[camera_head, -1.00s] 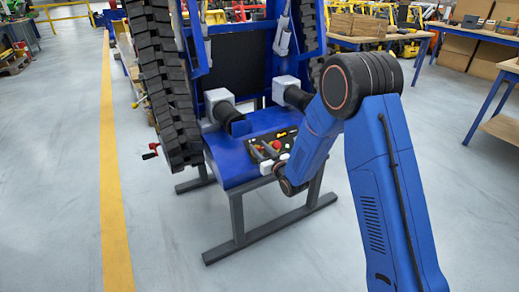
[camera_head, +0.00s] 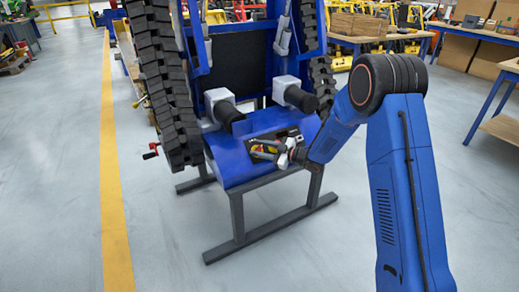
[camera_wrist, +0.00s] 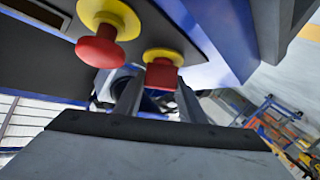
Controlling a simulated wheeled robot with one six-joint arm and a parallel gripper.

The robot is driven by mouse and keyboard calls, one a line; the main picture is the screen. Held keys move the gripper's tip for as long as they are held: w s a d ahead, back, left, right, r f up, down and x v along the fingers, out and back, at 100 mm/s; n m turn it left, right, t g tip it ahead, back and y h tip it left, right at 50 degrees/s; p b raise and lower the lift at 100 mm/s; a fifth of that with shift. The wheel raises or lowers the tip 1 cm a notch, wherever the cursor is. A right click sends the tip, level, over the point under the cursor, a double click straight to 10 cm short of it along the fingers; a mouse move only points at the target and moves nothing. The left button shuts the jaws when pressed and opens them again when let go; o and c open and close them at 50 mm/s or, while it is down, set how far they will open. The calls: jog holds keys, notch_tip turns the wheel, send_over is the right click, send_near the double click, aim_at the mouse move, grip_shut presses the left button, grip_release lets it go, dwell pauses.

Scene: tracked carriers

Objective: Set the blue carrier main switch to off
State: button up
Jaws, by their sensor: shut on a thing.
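The blue carrier (camera_head: 226,164) stands upright on grey legs, with a dark control panel (camera_head: 284,134) on its sloped front. My gripper (camera_head: 262,149) is at this panel and covers part of it in the head view. In the wrist view, a red switch knob on a yellow round base (camera_wrist: 163,74) sits between the two fingertips of my gripper (camera_wrist: 157,88), which are shut on it. The fingers partly hide the knob, and its exact turn angle is hard to tell. A red mushroom button on a yellow base (camera_wrist: 97,50) stands beside it to the left, apart from the fingers.
A black rubber track (camera_head: 172,90) runs up the carrier's left side. Two grey-and-black cylinders (camera_head: 229,111) stick out above the panel. A red-handled crank (camera_head: 151,151) is at the lower left. Tables stand at the back right. The floor around the legs is clear.

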jog(key=n+g, duration=0.4)
jog(key=n, duration=0.1)
jog(key=shift+g+h, duration=0.3)
jog(key=shift+g, duration=0.1)
jog(key=shift+s+f+n+g+h, duration=0.1)
jog(key=shift+n+g+h, duration=0.6)
jog(key=shift+n, duration=0.6)
jog(key=shift+s+n+g+h, duration=0.1)
jog(key=shift+n+g+h, duration=0.3)
jog(key=shift+n+g, duration=0.7)
jog(key=shift+n, duration=0.3)
jog(key=o, duration=1)
jog(key=shift+o, duration=0.2)
jog(key=shift+d, duration=0.1)
jog(key=v, duration=1.7)
